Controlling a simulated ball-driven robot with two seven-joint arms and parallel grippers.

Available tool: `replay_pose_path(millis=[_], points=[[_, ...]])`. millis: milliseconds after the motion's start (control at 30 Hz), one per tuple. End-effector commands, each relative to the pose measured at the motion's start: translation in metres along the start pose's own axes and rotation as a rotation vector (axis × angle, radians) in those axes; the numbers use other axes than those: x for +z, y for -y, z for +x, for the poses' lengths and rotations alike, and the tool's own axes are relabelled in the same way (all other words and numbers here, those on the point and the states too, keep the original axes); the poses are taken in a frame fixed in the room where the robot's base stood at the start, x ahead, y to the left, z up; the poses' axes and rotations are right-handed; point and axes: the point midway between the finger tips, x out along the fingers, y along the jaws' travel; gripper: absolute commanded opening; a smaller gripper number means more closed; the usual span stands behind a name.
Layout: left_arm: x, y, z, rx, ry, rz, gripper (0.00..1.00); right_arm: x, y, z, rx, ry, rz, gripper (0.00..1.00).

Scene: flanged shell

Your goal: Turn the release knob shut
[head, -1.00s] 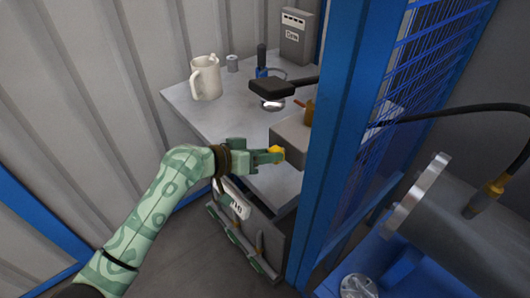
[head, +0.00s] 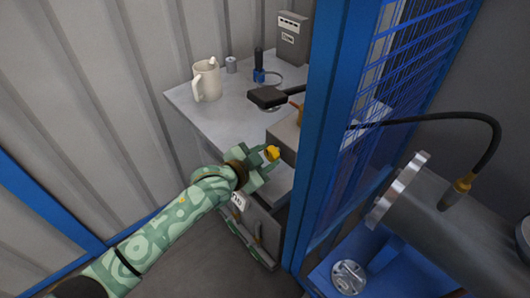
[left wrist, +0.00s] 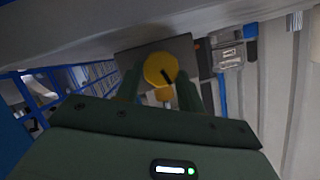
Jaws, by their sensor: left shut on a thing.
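The yellow release knob (head: 272,152) sits on the front of a grey box (head: 285,134) at the table's near right edge. In the left wrist view the knob (left wrist: 160,68) is a round yellow disc with a dark mark, and a small yellow-orange block shows below it. My left gripper (head: 268,161) is at the knob, its two fingers on either side, shut on it. The fingertips also show in the left wrist view (left wrist: 158,92). My right gripper is not in view.
A blue post (head: 332,130) with blue mesh stands close right of the box. A cream jug (head: 207,82) and a black-headed tool (head: 267,97) are on the grey table (head: 230,112). A grey flanged shell (head: 398,190) with a black cable (head: 480,118) lies beyond the post.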

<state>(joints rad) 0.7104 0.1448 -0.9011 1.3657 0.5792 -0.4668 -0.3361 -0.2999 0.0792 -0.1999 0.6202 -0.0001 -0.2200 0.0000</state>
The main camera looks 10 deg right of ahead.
Motion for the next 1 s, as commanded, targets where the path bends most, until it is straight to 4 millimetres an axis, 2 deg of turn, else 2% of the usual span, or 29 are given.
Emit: replay_pose_path(millis=[433, 1000], points=[[0.002, -0.004, 0.0, -0.101, 0.004, 0.246, 0.16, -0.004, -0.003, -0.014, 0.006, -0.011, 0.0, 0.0], [0.003, -0.006, 0.001, -0.122, 0.004, 0.301, 0.16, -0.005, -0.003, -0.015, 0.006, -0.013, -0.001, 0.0]])
